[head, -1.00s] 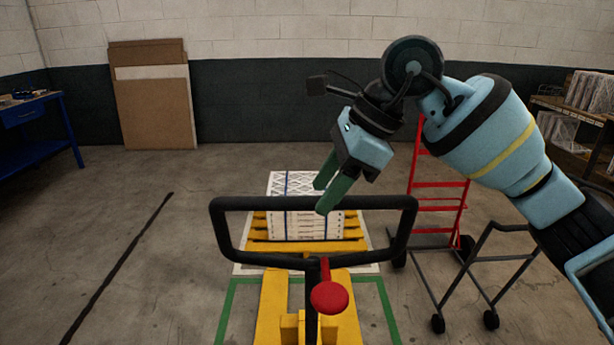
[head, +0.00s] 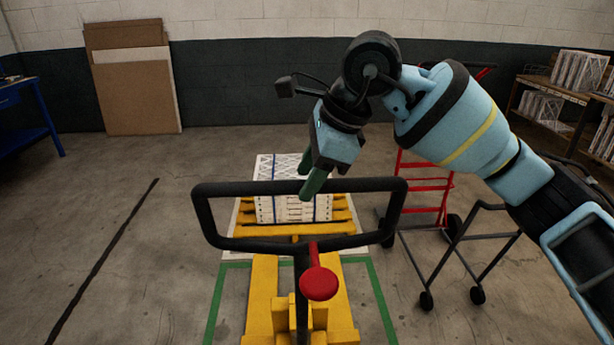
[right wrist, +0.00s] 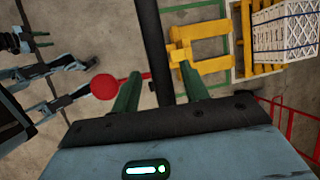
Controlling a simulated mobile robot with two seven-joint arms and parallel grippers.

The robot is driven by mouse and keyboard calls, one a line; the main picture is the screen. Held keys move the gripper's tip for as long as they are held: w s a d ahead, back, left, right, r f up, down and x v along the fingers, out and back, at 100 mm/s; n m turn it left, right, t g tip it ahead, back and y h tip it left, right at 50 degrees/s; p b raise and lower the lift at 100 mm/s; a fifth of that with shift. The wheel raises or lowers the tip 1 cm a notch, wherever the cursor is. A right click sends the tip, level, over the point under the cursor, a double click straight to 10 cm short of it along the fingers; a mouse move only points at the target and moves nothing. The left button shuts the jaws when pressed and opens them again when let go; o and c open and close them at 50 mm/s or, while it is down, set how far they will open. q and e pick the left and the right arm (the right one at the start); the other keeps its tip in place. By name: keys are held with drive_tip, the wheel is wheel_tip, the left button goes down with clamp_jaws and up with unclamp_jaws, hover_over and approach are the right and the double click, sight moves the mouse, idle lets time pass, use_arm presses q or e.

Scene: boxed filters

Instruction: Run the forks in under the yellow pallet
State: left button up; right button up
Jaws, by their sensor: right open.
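The yellow pallet (head: 340,229) stands ahead with white boxed filters (head: 284,207), blue-strapped, on top. It also shows in the right wrist view (right wrist: 256,68). The yellow pallet jack's forks (head: 262,285) point toward it; in the right wrist view the forks (right wrist: 212,48) lie just short of it with a strip of floor between. The jack's black loop handle (head: 240,188) has a red knob (head: 319,284). My right gripper (head: 309,178) is open at the handle's top bar. In the right wrist view the bar (right wrist: 152,45) runs between its green fingers (right wrist: 158,90); contact is unclear.
A red hand truck (head: 425,185) and a dark wheeled frame (head: 455,262) stand close on the right. A blue bench (head: 30,138) is at left, shelving (head: 558,95) at far right, cardboard sheets (head: 138,95) against the wall. Floor on the left is clear.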

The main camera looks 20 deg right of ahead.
drive_tip(key=shift+w+a+f, duration=0.15)
drive_tip(key=shift+f, duration=0.25)
drive_tip(key=shift+c, duration=0.2)
clamp_jaws()
drive_tip(key=shift+w, duration=0.1)
